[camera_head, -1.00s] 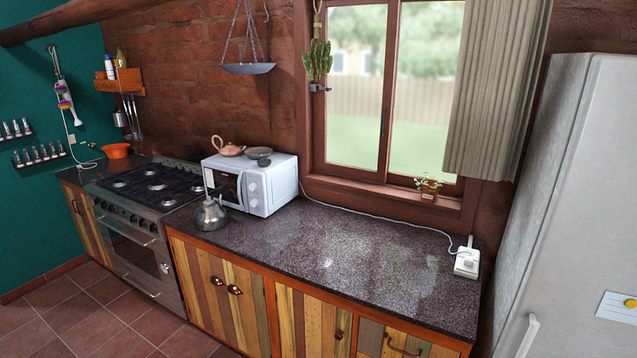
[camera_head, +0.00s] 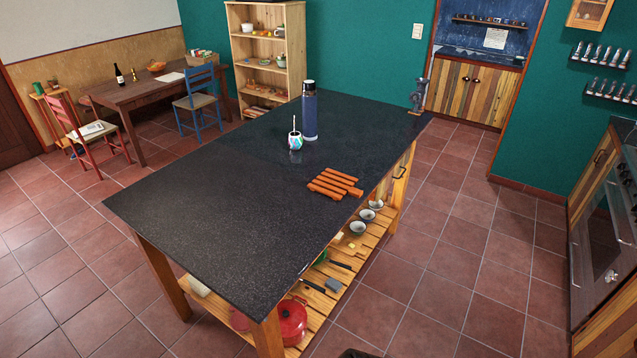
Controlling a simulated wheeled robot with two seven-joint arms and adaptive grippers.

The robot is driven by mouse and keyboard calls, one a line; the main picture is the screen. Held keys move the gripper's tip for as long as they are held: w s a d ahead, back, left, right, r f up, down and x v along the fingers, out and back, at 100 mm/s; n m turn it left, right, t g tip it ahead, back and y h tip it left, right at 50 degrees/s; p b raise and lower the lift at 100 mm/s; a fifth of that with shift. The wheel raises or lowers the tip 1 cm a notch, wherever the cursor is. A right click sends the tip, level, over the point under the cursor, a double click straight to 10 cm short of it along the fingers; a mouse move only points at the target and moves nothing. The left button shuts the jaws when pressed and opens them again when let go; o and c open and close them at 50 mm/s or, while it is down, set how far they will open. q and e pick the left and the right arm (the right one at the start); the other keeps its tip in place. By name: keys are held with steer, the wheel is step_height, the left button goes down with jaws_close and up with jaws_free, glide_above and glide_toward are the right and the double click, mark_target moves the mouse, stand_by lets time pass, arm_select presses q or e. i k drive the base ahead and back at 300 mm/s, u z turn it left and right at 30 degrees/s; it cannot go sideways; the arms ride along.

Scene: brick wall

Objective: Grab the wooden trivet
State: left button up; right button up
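The wooden trivet (camera_head: 329,186), made of several orange-brown slats, lies flat on the dark top of the kitchen island (camera_head: 215,215). It is near the island's right edge, right of the middle of the picture, and nothing covers it. Neither of my grippers can be made out in this view.
A blue bottle (camera_head: 310,112) and a patterned cup (camera_head: 295,141) with a straw stand behind the trivet. The lower shelf (camera_head: 371,239) holds bowls and a red pot (camera_head: 292,320). Tiled floor (camera_head: 452,265) is free between the island and the stove (camera_head: 608,230).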

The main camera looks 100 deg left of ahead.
mark_target(348, 181)
steer(key=u, duration=2.25)
steer(key=i, duration=2.2)
steer(key=u, duration=0.05)
